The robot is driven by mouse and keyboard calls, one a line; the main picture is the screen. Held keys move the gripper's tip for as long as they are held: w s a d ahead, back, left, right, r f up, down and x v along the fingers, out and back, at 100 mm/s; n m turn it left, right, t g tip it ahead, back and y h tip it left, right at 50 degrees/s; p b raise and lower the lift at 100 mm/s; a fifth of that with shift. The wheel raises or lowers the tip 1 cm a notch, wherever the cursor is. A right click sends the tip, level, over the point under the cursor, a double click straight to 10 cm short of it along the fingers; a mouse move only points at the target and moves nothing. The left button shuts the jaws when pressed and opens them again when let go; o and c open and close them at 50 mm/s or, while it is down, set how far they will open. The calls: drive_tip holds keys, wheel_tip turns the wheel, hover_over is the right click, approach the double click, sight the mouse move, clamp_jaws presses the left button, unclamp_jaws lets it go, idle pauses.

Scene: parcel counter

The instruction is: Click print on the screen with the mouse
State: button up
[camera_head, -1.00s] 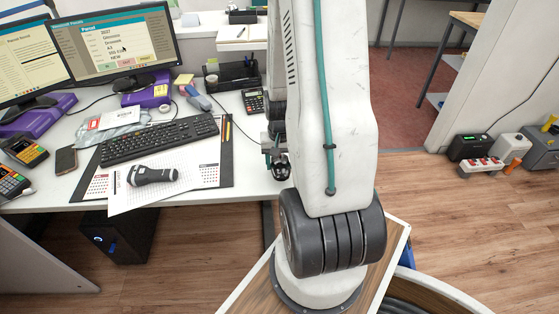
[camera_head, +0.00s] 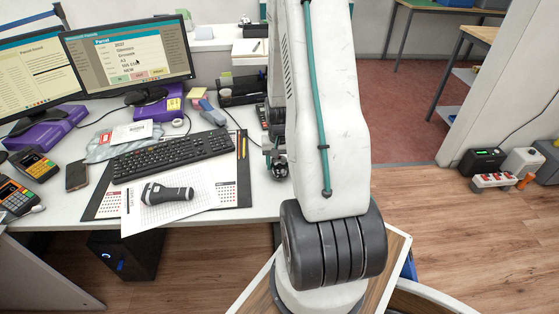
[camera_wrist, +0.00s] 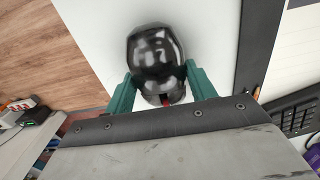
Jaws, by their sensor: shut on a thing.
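The black computer mouse (camera_head: 280,170) is on the white desk, right of the dark desk mat. My gripper (camera_head: 273,152) is shut on it; in the wrist view, green fingers (camera_wrist: 157,85) press the glossy mouse (camera_wrist: 157,58) from both sides. The right monitor (camera_head: 128,55) shows a parcel window with lines of text. The black cursor (camera_head: 137,61) is right of the text lines, above a row of small coloured buttons (camera_head: 139,76). Their labels are too small to read surely. My arm hides part of the desk behind the gripper.
Left of the mouse are the desk mat (camera_head: 244,190) with pencils, papers, a dark handheld device (camera_head: 166,193) and the keyboard (camera_head: 172,155). A calculator (camera_head: 262,115) is behind the gripper, partly hidden. The desk's front edge is close to the mouse. Bare white desk surrounds it.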

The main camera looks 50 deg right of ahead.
drive_tip(key=shift+f, duration=0.35)
drive_tip(key=shift+f, duration=0.15)
idle(0.3)
drive_tip(key=shift+s, duration=0.1)
idle(1.0)
drive_tip(key=shift+s, duration=1.9)
drive_tip(key=o, duration=1.1)
wheel_tip(320, 180, up, 8)
drive_tip(key=shift+f, duration=0.1)
